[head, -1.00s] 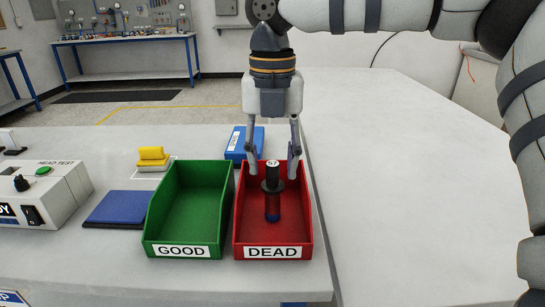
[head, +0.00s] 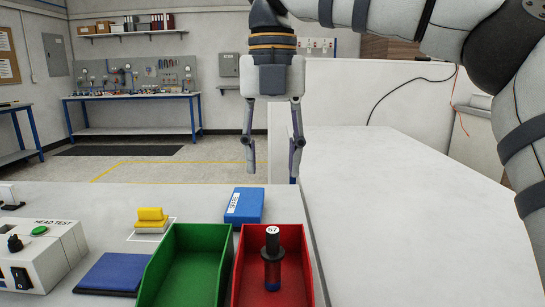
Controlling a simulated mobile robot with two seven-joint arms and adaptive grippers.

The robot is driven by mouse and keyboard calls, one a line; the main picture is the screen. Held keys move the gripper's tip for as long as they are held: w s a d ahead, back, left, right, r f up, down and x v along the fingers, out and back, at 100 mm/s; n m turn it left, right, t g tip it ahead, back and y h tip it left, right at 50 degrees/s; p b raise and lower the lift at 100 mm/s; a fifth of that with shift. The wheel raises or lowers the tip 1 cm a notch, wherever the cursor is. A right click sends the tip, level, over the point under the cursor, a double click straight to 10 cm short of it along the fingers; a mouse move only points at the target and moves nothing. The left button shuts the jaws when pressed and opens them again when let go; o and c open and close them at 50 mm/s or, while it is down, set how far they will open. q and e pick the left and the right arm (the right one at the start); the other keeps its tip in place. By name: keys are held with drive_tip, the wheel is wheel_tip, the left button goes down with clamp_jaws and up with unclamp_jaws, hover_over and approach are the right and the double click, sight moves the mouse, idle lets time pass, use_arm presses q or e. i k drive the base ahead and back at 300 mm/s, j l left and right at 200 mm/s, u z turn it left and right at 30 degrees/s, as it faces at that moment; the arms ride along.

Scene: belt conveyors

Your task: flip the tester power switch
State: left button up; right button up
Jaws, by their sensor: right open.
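The tester (head: 45,254) is a pale box marked HEAD TEST at the left edge, cut off by the frame. Its black rocker power switch (head: 21,278) is on the front face, with a black knob (head: 15,243) and a green button (head: 39,230) on top. I cannot tell the switch's position. My right gripper (head: 271,172) is open and empty, raised above and behind the red bin, far to the right of the tester. My left gripper is not in view.
A dark cylindrical part marked 57 (head: 272,257) stands in the red bin (head: 242,270). Beside it are a green bin (head: 221,285), a blue pad (head: 112,273), a yellow block (head: 151,215) and a blue box (head: 244,205). The white surface at right (head: 400,210) is clear.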

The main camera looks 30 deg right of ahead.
sight(22, 280)
drive_tip(key=k, duration=1.5)
